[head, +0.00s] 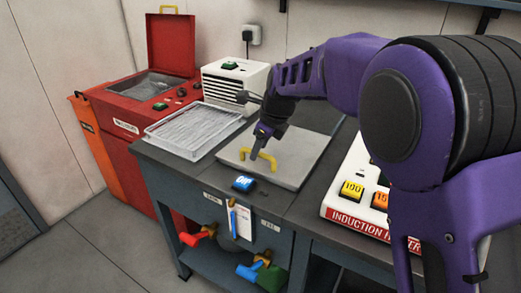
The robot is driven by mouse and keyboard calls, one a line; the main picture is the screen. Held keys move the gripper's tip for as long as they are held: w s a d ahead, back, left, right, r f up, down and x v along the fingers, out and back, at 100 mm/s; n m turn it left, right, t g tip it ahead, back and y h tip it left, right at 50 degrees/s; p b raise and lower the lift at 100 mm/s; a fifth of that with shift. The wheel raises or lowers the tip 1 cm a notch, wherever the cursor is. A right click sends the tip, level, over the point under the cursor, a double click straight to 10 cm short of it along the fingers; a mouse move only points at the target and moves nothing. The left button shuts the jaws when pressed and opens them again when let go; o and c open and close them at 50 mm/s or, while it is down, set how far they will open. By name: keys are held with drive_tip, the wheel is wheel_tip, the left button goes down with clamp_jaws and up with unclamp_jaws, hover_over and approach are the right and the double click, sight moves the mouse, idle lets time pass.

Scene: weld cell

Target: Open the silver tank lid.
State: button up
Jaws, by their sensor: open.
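The silver tank lid (299,174) is a flat, light grey square panel lying level and closed on the dark workbench. The inside of the tank is hidden under the lid.
A clear tray (190,148) and a white box unit (244,72) stand left of the lid. A red machine (117,125) with a raised lid is at the far left. A white induction heater (345,207) sits at the right. A blue button (244,184) is at the front edge.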

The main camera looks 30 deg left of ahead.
drive_tip(key=shift+a+f, duration=0.15)
drive_tip(key=shift+f, duration=0.2)
clamp_jaws()
idle(1.2)
